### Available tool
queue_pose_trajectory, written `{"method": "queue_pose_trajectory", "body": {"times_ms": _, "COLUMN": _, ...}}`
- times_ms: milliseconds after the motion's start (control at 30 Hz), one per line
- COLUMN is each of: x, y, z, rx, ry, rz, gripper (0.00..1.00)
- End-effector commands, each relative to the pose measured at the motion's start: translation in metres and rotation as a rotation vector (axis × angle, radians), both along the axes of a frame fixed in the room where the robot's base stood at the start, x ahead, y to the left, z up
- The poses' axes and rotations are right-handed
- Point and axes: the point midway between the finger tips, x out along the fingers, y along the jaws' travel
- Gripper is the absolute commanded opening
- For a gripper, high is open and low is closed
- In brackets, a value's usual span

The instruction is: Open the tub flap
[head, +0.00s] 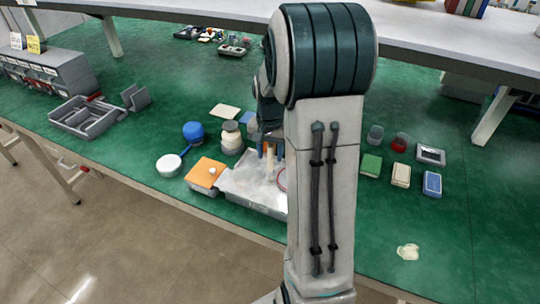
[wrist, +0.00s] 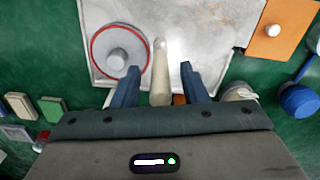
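An orange square flap (head: 207,172) with a small pale knob lies flat over a low grey tub in the head view, left of my arm. It also shows at the upper right of the wrist view (wrist: 283,42), with its knob (wrist: 272,30). My gripper (wrist: 160,68) is open, its two blue fingers pointing over the pale tray (wrist: 205,30) beside the flap. An upright-looking cream rod (wrist: 160,75) shows between the fingers, with gaps on both sides. In the head view my arm hides part of the tray.
A red-ringed disc with a grey knob (wrist: 118,58) is on the tray. A cream canister (head: 231,140), a blue-lidded jar (head: 194,132) and a white round dish (head: 169,166) stand near the flap. Small boxes (head: 371,165) lie right of my arm.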

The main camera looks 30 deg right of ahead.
Motion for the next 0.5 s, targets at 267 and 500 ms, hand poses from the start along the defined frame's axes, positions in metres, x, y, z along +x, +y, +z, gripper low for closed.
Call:
{"method": "queue_pose_trajectory", "body": {"times_ms": 267, "x": 0.001, "y": 0.000, "z": 0.063, "rx": -0.003, "ry": -0.007, "rz": 0.000, "gripper": 0.40}}
{"method": "queue_pose_trajectory", "body": {"times_ms": 500, "x": 0.000, "y": 0.001, "z": 0.097, "rx": -0.001, "ry": -0.003, "rz": 0.000, "gripper": 0.40}}
